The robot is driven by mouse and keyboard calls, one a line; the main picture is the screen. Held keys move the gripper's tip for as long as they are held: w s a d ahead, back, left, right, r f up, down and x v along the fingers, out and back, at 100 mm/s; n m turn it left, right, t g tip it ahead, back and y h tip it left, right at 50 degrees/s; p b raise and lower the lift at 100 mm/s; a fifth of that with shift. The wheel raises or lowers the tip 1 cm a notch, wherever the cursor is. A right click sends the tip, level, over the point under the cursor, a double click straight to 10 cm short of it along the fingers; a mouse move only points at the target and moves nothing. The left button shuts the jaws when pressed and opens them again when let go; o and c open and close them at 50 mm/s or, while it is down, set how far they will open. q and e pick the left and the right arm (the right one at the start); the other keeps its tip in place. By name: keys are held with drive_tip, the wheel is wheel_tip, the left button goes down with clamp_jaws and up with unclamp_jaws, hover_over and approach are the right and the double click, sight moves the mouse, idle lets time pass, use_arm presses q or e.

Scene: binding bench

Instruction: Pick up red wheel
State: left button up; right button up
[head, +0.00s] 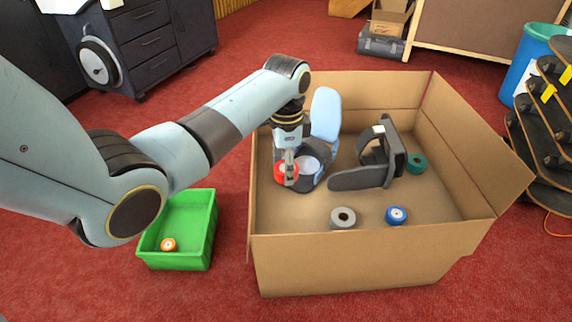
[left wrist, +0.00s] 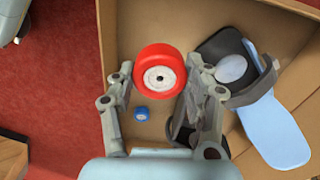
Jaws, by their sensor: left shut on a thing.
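The red wheel (head: 281,171) is inside the cardboard box, near its left side in the head view. My left gripper (head: 289,177) reaches down into the box and is shut on the red wheel. In the left wrist view the red wheel (left wrist: 160,72) with its white hub sits between the two fingers of my left gripper (left wrist: 160,84). Whether the wheel touches the box floor I cannot tell. My right gripper is not in view.
The cardboard box (head: 345,256) also holds a grey wheel (head: 343,218), a blue wheel (head: 396,215), a teal wheel (head: 416,163), a light-blue and black binding (head: 325,115) and a black binding (head: 362,178). A green bin (head: 183,258) with an orange wheel (head: 168,244) stands left.

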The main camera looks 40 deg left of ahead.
use_arm(q)
wheel_tip(320, 180, up, 7)
drive_tip(key=p, duration=0.6)
drive_tip(key=shift+p, duration=0.3)
wheel_tip(320, 180, up, 8)
drive_tip(key=p, duration=0.9)
drive_tip(key=shift+r, duration=0.25)
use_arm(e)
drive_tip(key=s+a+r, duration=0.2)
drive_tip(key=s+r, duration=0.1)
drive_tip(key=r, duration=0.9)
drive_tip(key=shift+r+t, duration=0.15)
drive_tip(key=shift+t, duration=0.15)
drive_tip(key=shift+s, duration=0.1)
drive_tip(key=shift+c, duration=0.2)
